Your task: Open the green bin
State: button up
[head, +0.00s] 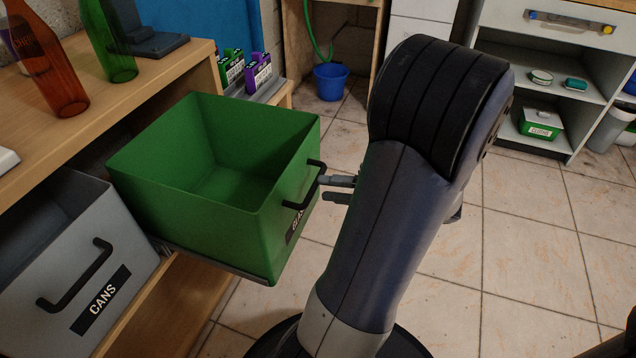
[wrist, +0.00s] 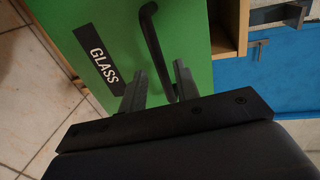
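The green bin (head: 160,205) is pulled out from the wooden unit on a grey runner, and its open top shows an empty inside. Its front carries a black handle (head: 312,185) and a GLASS label, which reads clearly in the wrist view (wrist: 97,57). My gripper (head: 325,188) is at the handle, outside the bin's front. In the wrist view its two fingers (wrist: 160,70) stand apart, with the black bar of the handle (wrist: 152,40) passing between them. I cannot tell whether either finger touches the bar.
A grey CANS bin (head: 125,268) sits left of the green bin. Bottles (head: 45,65) stand on the wooden top (head: 110,105) above. A blue bucket (head: 331,80) stands on the floor behind. A shelf unit (head: 545,25) is at the back right. The tiled floor (head: 540,250) at right is clear.

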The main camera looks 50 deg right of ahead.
aim_at(317, 186)
jog(key=p+v, duration=0.1)
jog(key=v, duration=0.5)
jog(key=shift+s, duration=0.2)
jog(key=shift+b+x, duration=1.25)
jog(key=shift+x, duration=4.45)
jog(key=shift+r, duration=0.1)
